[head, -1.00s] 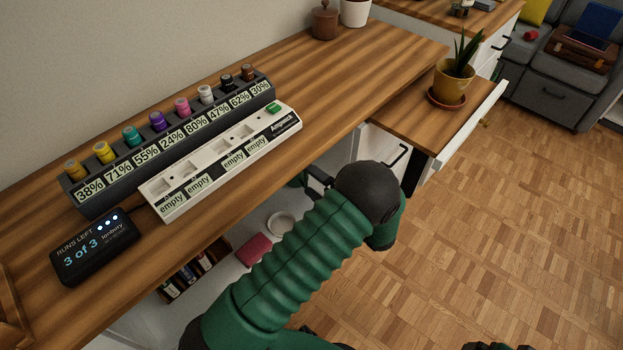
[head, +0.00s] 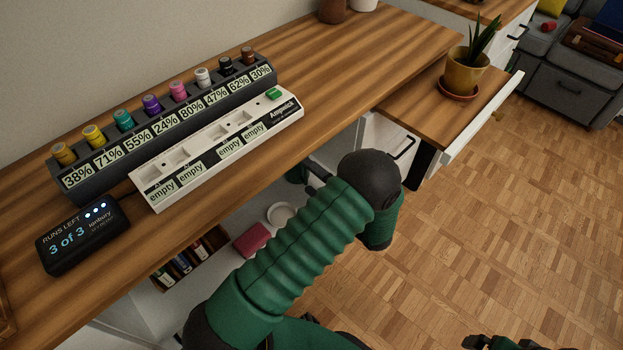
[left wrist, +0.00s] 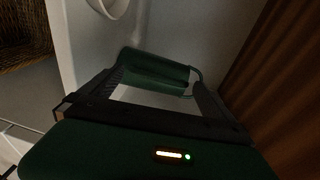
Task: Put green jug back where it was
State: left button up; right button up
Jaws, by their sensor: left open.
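My left gripper (left wrist: 157,86) is open. In the head view, my left gripper (head: 308,176) reaches under the front edge of the desktop, largely hidden by my green arm. Part of my right gripper (head: 490,342) shows at the bottom edge, cut off by the frame.
The wooden desktop (head: 330,65) bears a dark rack (head: 85,190), a white charger strip (head: 155,202) and a black display (head: 80,235). Below are a white bowl (head: 281,214), a pink box (head: 252,240) and books (head: 185,262). A potted plant (head: 465,75) stands right. Floor is clear right.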

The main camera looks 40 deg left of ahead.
pick_arm(q)
jog(key=shift+d+r, duration=0.2)
jog(key=p+v, duration=0.4)
jog(key=v, duration=0.7)
jog(key=s+d+n+g+h, duration=0.1)
jog(key=s+g+h, duration=0.5)
jog(key=s+h, duration=0.5)
jog(key=d+r+t+h, duration=0.5)
jog(key=d, duration=0.1)
jog(key=shift+w+r+n+t+h, duration=0.15)
jog(key=shift+r+n+t+h, duration=0.15)
jog(key=shift+r+n, duration=0.1)
jog(key=w+p+v, duration=0.3)
jog(key=p+v, duration=1.2)
jog(key=w+r+p+v, duration=0.1)
jog(key=w+p+v, duration=0.3)
jog(key=p+v, duration=1.1)
jog(key=shift+s+r+p, duration=0.15)
jog(key=shift+r+p, duration=0.45)
jog(key=shift+a, duration=0.1)
